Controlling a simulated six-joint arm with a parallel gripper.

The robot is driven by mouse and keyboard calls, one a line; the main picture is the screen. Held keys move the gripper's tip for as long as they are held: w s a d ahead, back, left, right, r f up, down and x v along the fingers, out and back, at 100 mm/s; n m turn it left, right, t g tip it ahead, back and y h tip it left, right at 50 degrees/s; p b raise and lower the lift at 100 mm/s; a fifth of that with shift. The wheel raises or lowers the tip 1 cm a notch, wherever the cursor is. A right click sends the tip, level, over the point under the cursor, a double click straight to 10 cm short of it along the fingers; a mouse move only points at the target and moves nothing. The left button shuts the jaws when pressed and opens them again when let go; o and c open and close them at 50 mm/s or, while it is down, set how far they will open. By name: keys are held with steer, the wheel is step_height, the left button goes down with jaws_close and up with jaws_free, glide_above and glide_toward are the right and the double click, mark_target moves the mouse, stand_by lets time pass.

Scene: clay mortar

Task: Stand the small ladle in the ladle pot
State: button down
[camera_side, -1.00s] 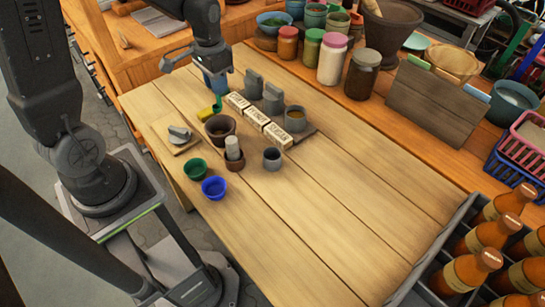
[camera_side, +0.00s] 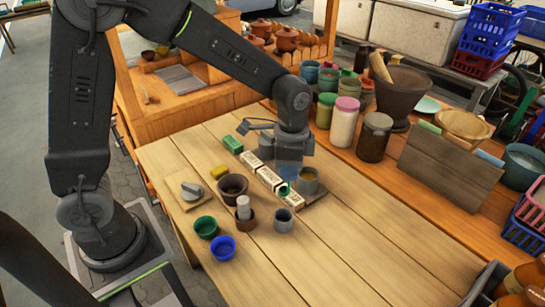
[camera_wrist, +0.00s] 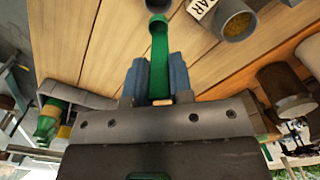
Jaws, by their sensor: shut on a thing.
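My gripper (camera_side: 288,172) points down above the table, beside the row of name blocks. Its blue fingers show in the wrist view (camera_wrist: 160,80), shut on the green handle of the small ladle (camera_wrist: 159,52). The ladle's lower end (camera_side: 284,189) shows just below the fingers in the side view, in front of the blocks. A grey round pot (camera_side: 283,220), which looks like the ladle pot, stands on the table in front of the gripper, apart from the ladle. In the wrist view a grey rim (camera_wrist: 157,4) lies at the top edge, beyond the ladle's end.
A grey cup with yellowish contents (camera_side: 307,181) stands close right of the gripper. Name blocks (camera_side: 268,179) lie behind the pot. A brown mortar (camera_side: 232,188), a holder with a pale pestle (camera_side: 244,213), a green bowl (camera_side: 205,227) and a blue bowl (camera_side: 222,247) stand left. The table's right front is clear.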

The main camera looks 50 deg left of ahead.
step_height(320, 180, down, 10)
steer(key=shift+f, duration=0.2)
stand_by(1.0)
steer(key=c, duration=0.9)
jaws_free()
steer(key=shift+c, duration=0.2)
step_height(320, 180, up, 14)
steer(key=shift+f, duration=0.1)
steer(key=s+a+r+n+t, duration=0.2)
steer(key=s+r+n, duration=0.2)
steer(key=s, duration=0.4)
steer(key=s+a+r+n+t, duration=0.3)
steer(key=s+r+n, duration=0.2)
steer(key=s, duration=0.4)
steer(key=shift+a+r+t, duration=0.3)
steer(key=shift+a+r, duration=0.05)
